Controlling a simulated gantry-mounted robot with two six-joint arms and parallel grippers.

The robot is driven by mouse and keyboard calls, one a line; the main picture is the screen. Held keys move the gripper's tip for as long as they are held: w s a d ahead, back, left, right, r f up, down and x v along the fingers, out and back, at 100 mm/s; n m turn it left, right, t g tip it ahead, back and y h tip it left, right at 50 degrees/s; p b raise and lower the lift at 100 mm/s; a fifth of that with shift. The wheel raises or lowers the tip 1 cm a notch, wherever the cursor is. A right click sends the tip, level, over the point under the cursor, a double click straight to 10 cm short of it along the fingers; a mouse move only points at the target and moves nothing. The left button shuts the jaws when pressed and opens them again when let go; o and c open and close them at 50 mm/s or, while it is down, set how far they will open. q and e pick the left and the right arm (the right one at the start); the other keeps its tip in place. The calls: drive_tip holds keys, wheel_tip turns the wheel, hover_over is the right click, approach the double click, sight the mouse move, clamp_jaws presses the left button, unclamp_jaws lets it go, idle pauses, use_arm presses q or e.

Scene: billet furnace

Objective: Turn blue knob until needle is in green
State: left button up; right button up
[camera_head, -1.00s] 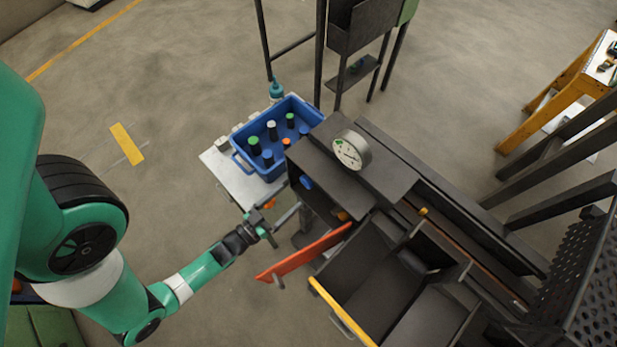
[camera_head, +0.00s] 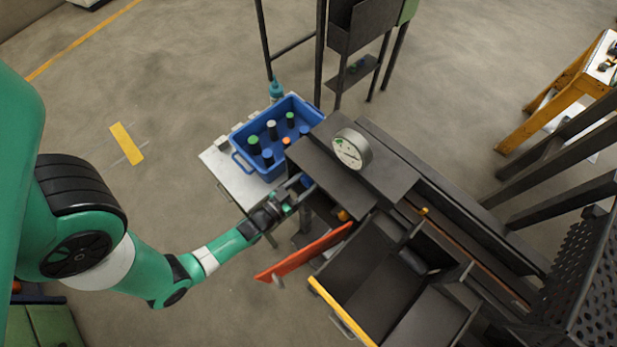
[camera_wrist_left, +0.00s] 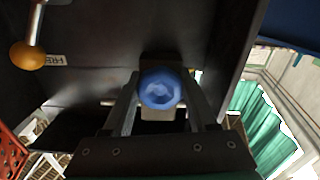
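The blue knob (camera_wrist_left: 160,89) sits in front of the dark panel in the left wrist view. My left gripper (camera_wrist_left: 160,100) has one finger on each side of the knob, with the fingers apart; whether they touch it is hard to tell. In the head view my left gripper (camera_head: 298,188) is at the left face of the dark furnace cabinet, largely covering the knob. The round white gauge (camera_head: 351,149) sits on top of the cabinet, with a green zone at its upper left. Its needle is too small to read surely. My right gripper is not in view.
An orange ball-ended lever (camera_wrist_left: 28,55) stands left of the knob beside a small label. A blue bin (camera_head: 252,170) with several capped items is on a table behind the gripper. An open red door (camera_head: 300,255) and a yellow-edged drawer (camera_head: 338,308) lie nearer the front.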

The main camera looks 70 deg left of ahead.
use_arm(q)
drive_tip(key=c, duration=0.7)
drive_tip(key=shift+c, duration=0.2)
drive_tip(key=shift+m, duration=0.4)
drive_tip(key=m+b, duration=0.2)
drive_tip(key=m, duration=0.3)
drive_tip(key=shift+f+m, duration=0.1)
drive_tip(key=shift+m, duration=0.2)
drive_tip(key=m+b, duration=0.2)
drive_tip(key=m, duration=0.3)
drive_tip(key=shift+m, duration=0.4)
drive_tip(key=o, duration=1.4)
drive_tip(key=shift+c, duration=0.2)
